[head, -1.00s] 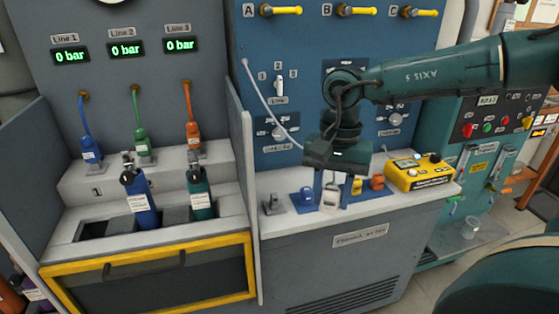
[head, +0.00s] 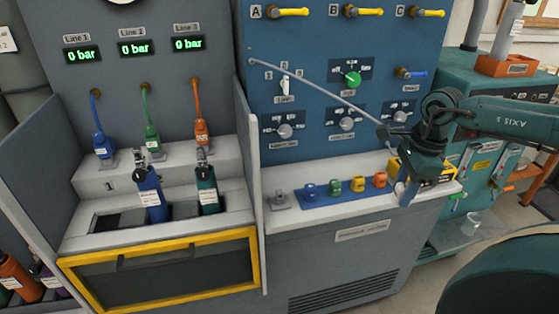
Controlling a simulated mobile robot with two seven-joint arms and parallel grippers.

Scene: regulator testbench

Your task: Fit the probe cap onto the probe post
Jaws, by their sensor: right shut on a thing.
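My right gripper (head: 404,200) hangs low over the right front of the bench, in front of the yellow instrument. It is shut on a small pale piece (head: 400,187), which looks like the probe cap; the fingers hide part of it. I cannot pick out the probe post for certain. A small grey fitting (head: 280,201) stands on the bench left of the blue mat, well apart from the gripper. My left gripper is not in view.
The blue mat (head: 327,197) holds a blue, a green, a yellow and an orange cap-like piece. The yellow instrument (head: 440,178) is partly behind my gripper. A grey divider (head: 247,180) stands left of the bench. Knobs and valves stick out of the panel.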

